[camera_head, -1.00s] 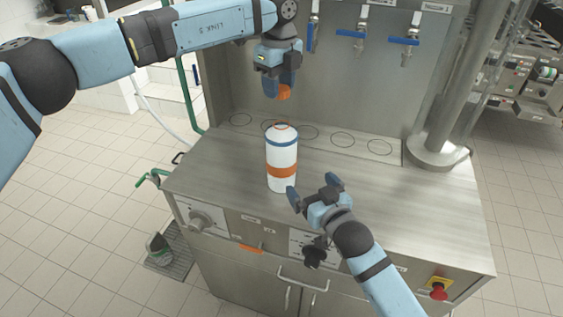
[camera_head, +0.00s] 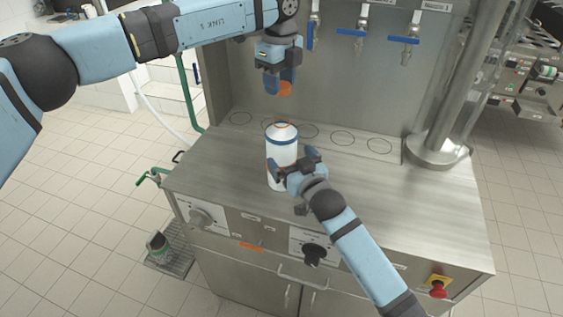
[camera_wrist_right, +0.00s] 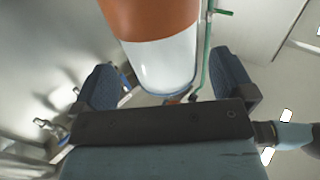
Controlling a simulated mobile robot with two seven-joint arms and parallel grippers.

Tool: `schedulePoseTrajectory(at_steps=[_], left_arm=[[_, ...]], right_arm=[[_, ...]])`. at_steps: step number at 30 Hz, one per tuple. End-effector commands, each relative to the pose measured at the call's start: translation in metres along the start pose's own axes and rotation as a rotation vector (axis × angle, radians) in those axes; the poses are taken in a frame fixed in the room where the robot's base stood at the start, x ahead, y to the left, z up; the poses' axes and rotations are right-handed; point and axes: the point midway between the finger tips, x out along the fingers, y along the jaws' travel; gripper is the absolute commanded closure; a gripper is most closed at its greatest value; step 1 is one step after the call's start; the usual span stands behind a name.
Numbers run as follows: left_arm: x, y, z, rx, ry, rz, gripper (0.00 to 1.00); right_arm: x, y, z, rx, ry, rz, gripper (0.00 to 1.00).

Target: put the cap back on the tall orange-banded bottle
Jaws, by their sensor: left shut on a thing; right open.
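The tall white bottle (camera_head: 282,146) with a blue band near its top stands upright on the steel counter, its open neck uppermost. Its orange band shows in the right wrist view (camera_wrist_right: 158,16) and is mostly covered by my right gripper in the head view. My left gripper (camera_head: 280,84) is shut on the orange cap (camera_head: 285,89) and holds it above the bottle, apart from the neck. My right gripper (camera_head: 292,165) is open at the bottle's lower half. In the right wrist view its fingers lie on either side of the bottle, with visible gaps.
The steel counter (camera_head: 400,205) is clear to the right. Taps with blue levers (camera_head: 404,40) hang at the back wall above a row of ring marks. A steel column (camera_head: 455,95) stands at the back right. A red stop button (camera_head: 438,289) is on the front.

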Motion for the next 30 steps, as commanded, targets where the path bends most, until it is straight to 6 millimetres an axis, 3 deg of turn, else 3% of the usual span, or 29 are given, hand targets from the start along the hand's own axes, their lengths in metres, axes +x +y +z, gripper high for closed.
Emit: schedulePoseTrajectory(at_steps=[3,9,21,28,30], left_arm=[[0.0,0.0,0.0,0.0,0.0,0.0,0.8],[0.0,0.0,0.0,0.0,0.0,0.0,0.8],[0.0,0.0,0.0,0.0,0.0,0.0,0.8],[0.0,0.0,0.0,0.0,0.0,0.0,0.8],[0.001,0.0,0.0,0.0,0.0,0.0,0.8]], right_arm=[[0.022,0.0,-0.001,0.0,0.001,0.0,0.0],[0.043,0.0,0.0,0.002,0.0,0.0,0.0],[0.048,0.0,0.0,0.001,0.0,0.0,0.0],[0.048,0.0,0.0,0.001,0.0,0.0,0.51],[0.048,0.0,0.0,0.001,-0.001,0.0,0.53]])
